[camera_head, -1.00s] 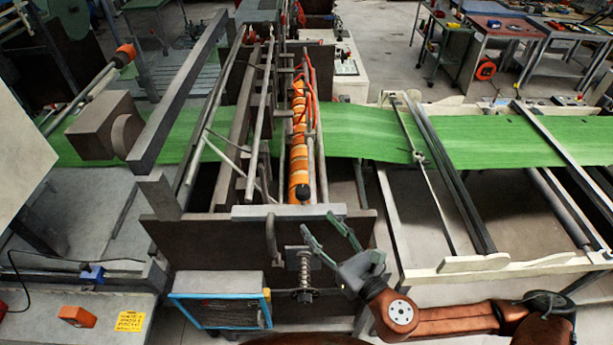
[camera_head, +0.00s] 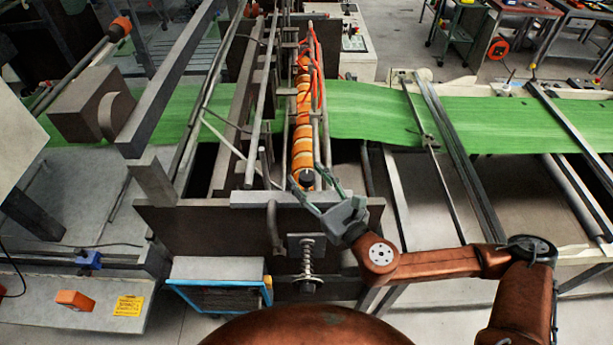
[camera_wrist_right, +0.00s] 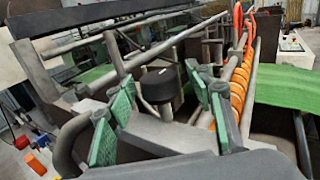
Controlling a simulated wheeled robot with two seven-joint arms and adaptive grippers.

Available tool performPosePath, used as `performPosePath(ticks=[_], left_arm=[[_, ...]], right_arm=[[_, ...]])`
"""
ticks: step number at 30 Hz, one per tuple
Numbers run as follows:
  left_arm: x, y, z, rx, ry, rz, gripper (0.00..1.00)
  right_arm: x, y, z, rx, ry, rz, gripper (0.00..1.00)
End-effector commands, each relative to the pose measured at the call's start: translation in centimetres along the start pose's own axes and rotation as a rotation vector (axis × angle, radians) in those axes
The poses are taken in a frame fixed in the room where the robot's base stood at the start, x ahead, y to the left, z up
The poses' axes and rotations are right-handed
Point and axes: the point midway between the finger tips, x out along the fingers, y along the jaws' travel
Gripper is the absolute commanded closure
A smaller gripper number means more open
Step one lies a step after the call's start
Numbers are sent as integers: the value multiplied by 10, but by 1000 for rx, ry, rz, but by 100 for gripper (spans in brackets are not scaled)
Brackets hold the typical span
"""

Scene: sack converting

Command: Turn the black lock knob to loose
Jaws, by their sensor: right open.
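The black lock knob (camera_head: 307,177) sits at the near end of the orange-banded roller (camera_head: 302,130). In the right wrist view the knob (camera_wrist_right: 158,84) shows as a dark, flat-topped cylinder framed between my fingers. My right gripper (camera_head: 309,185) is open, with one finger on each side of the knob; its green-padded fingers also show in the right wrist view (camera_wrist_right: 160,95). I cannot tell whether either finger touches the knob. My left gripper is not in view.
Grey metal bars (camera_head: 255,120) run close along the left of the roller. A flat grey plate (camera_head: 250,199) edges the machine's front, with a spring-loaded rod (camera_head: 307,260) below. Green web (camera_head: 370,118) stretches across to the right. Orange cables (camera_head: 317,70) hang by the roller.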

Motion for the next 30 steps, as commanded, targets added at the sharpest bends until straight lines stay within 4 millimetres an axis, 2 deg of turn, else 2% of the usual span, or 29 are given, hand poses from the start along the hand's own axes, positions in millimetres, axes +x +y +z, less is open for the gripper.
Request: performPosePath(ticks=[1, 4, 12, 20, 30], left_arm=[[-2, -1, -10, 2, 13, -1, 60], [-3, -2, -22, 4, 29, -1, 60], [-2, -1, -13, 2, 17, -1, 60], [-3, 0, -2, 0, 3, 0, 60], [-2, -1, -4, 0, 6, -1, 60]], right_arm=[[4, 0, 1, 1, 0, 0, 52], [8, 1, 1, 1, 0, 1, 52], [9, 2, 0, 1, 0, 3, 53], [9, 2, 0, 1, 0, 3, 71], [9, 1, 0, 1, 0, 3, 94]])
